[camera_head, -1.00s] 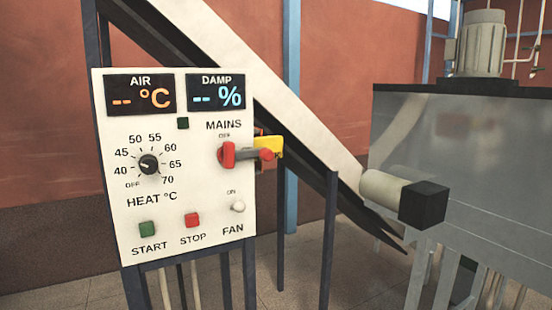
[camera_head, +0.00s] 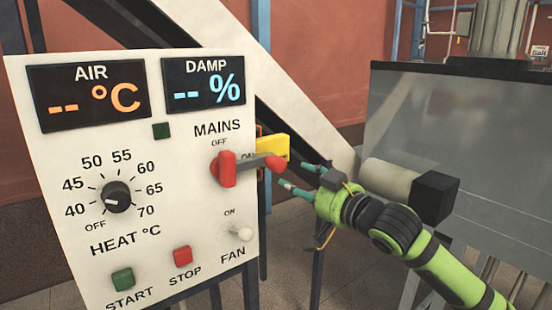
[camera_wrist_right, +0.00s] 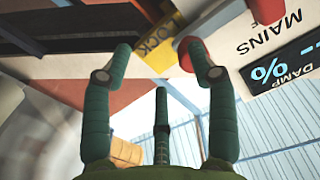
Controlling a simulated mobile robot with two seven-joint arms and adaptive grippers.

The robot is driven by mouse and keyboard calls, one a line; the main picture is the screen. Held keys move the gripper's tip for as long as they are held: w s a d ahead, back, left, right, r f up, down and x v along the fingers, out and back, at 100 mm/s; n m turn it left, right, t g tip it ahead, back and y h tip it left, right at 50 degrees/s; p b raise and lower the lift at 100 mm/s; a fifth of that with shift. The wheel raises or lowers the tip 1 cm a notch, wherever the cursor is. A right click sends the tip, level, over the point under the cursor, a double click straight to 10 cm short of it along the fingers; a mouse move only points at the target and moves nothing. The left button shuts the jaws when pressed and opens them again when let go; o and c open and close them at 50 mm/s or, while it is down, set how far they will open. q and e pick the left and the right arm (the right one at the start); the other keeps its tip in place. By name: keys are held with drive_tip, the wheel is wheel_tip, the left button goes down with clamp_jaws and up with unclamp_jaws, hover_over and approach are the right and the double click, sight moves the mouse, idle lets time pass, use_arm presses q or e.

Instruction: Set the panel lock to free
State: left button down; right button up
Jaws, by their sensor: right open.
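The yellow panel lock (camera_head: 271,148) shows at the right edge of the white control panel (camera_head: 190,235), partly hidden behind the mains handle. In the right wrist view the yellow lock (camera_wrist_right: 158,45) carries dark letters, partly cut off, that read "OCK". My right gripper (camera_head: 303,177) is open and empty, just right of the lock and the handle's tip, its fingers pointing left towards them. In the right wrist view its green fingers (camera_wrist_right: 156,62) are spread, with the yellow lock beyond them. I cannot tell whether a finger touches anything. My left gripper is out of view.
The red and grey mains handle (camera_head: 250,166) sticks out close to my fingers; its red end (camera_wrist_right: 186,54) is by one fingertip. Knob, buttons and fan switch (camera_head: 241,233) lie on the panel. A grey tank (camera_head: 475,130) with a black-ended cylinder (camera_head: 435,197) stands at right.

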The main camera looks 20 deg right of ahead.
sight(282, 168)
drive_tip(key=r, duration=0.1)
drive_tip(key=s+a+r, duration=0.1)
drive_tip(key=r+y, duration=0.1)
drive_tip(key=shift+s+a+n, duration=0.3)
drive_tip(key=shift+s+n, duration=0.1)
drive_tip(key=p+x, duration=0.3)
drive_tip(key=x, duration=0.3)
drive_tip(key=shift+w+r+p, duration=0.15)
drive_tip(key=shift+p, duration=0.15)
drive_tip(key=shift+w+a, duration=0.25)
drive_tip(key=shift+w, duration=0.25)
drive_tip(key=shift+f, duration=0.2)
clamp_jaws()
